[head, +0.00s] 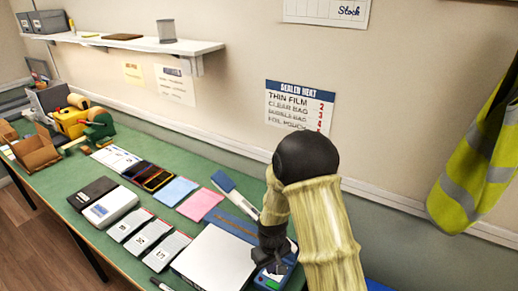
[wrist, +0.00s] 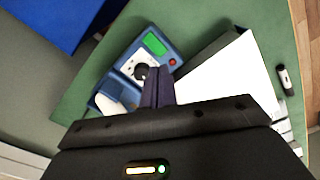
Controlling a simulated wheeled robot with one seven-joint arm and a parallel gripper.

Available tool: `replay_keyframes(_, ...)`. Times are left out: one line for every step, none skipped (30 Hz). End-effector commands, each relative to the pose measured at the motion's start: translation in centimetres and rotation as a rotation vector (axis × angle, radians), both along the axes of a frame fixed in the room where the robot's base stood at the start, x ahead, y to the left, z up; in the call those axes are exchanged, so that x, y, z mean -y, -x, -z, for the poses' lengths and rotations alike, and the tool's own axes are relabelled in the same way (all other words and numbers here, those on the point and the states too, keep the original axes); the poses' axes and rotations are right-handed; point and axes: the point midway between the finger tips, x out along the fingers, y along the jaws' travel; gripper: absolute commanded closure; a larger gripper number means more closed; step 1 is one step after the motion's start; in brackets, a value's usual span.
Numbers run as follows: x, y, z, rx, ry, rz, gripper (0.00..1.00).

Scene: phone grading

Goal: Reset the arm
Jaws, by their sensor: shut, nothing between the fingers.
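My arm reaches over the right end of the green bench in the head view, and its wrist hides part of what lies beneath. My gripper (wrist: 158,88) shows in the wrist view with its dark fingers together and nothing between them. It hangs above a blue device (wrist: 150,52) with a green screen and a black knob. In the head view, the gripper end (head: 272,262) is beside this blue device (head: 272,282), mostly covered by the arm. I cannot tell whether the fingers touch the device.
A white-topped box (head: 215,258) lies just left of the gripper. Grey numbered pouches (head: 145,238), pink (head: 200,204) and blue (head: 175,190) sheets and a yellow machine (head: 72,122) lie farther left. A wall shelf (head: 130,40) is above. A hi-vis vest (head: 475,165) hangs at right.

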Motion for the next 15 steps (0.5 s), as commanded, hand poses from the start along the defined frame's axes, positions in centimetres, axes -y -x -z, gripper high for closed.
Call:
replay_keyframes(0.1, 0.0, -0.2, 0.003, 0.000, 0.004, 1.00)
replay_keyframes(0.2, 0.0, -0.5, 0.005, -0.001, 0.008, 1.00)
replay_keyframes(0.4, 0.1, -0.9, 0.009, -0.002, 0.015, 1.00)
replay_keyframes(0.6, 0.2, -1.4, 0.014, -0.003, 0.023, 1.00)
replay_keyframes(0.8, 0.3, -1.9, 0.020, -0.004, 0.033, 1.00)
replay_keyframes(1.2, 0.5, -2.8, 0.027, -0.006, 0.048, 1.00)
replay_keyframes(1.6, 0.7, -3.5, 0.035, -0.008, 0.063, 1.00)
replay_keyframes(2.0, 1.0, -4.3, 0.043, -0.009, 0.079, 1.00)
replay_keyframes(2.5, 1.4, -5.4, 0.055, -0.012, 0.101, 1.00)
replay_keyframes(2.9, 1.7, -6.2, 0.064, -0.014, 0.118, 1.00)
replay_keyframes(3.3, 2.1, -7.1, 0.073, -0.016, 0.137, 1.00)
replay_keyframes(3.9, 2.7, -8.1, 0.084, -0.018, 0.161, 1.00)
replay_keyframes(4.3, 3.1, -8.9, 0.093, -0.020, 0.178, 1.00)
replay_keyframes(4.7, 3.6, -9.6, 0.102, -0.022, 0.196, 1.00)
replay_keyframes(5.2, 4.2, -10.6, 0.113, -0.025, 0.221, 1.00)
